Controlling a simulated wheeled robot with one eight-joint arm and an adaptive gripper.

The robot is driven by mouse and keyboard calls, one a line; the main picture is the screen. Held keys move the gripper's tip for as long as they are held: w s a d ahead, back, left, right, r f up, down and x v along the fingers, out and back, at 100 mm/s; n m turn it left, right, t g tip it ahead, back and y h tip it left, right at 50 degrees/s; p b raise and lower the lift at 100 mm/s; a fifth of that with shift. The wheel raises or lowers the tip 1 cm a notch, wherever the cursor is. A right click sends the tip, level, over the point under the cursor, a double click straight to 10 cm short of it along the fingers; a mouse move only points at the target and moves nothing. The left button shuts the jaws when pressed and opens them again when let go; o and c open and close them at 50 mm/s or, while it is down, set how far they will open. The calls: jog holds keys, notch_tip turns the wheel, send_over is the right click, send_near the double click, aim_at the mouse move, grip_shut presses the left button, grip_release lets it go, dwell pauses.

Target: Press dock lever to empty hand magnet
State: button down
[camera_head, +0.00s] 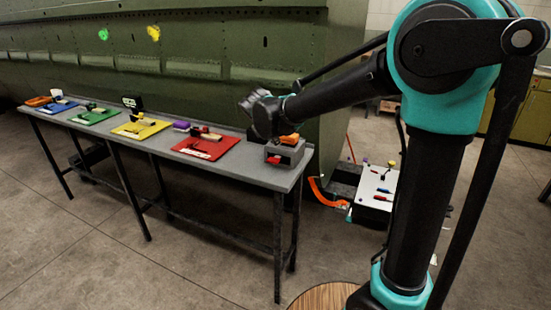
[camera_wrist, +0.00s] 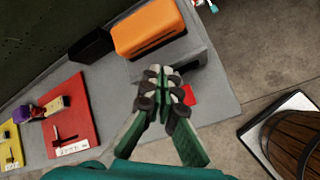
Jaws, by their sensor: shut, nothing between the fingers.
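The dock is a grey block (camera_head: 292,152) at the right end of the long table, and its grey body (camera_wrist: 192,62) also shows in the wrist view. A red lever (camera_head: 283,160) sits low on its front; part of it (camera_wrist: 190,95) shows beside my fingers in the wrist view. The orange hand magnet (camera_wrist: 148,28) lies on top of the dock and shows in the head view (camera_head: 291,138). My gripper (camera_wrist: 163,72) is shut and empty, in front of the dock and close to the lever. I cannot tell whether it touches the lever.
A black block (camera_wrist: 92,46) stands beside the dock. A red mat (camera_wrist: 70,112) with tools lies nearby, then yellow (camera_head: 142,128), green (camera_head: 94,116) and blue mats along the table. A wooden barrel (camera_wrist: 296,138) stands off the table's edge. The green fuselage (camera_head: 200,50) rises behind.

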jog(key=shift+r, duration=0.95)
jog(key=s+d+f+m+g, duration=0.1)
jog(key=s+d+f+m, duration=0.4)
jog(key=d, duration=0.4)
jog(key=s+d+f+m+g, duration=0.1)
jog(key=s+d+f+m, duration=0.4)
jog(key=d, duration=0.4)
jog(key=s+d+f+m+y, duration=0.1)
jog(key=s+d+f+m, duration=0.3)
jog(key=s+m, duration=0.3)
jog(key=s+d+f+m+g+y, duration=0.1)
jog(key=s+d+f+m, duration=0.3)
jog(key=s+m, duration=0.3)
jog(key=s, duration=0.2)
jog(key=shift+s+f+g, duration=0.15)
jog(key=shift+s+g, duration=0.15)
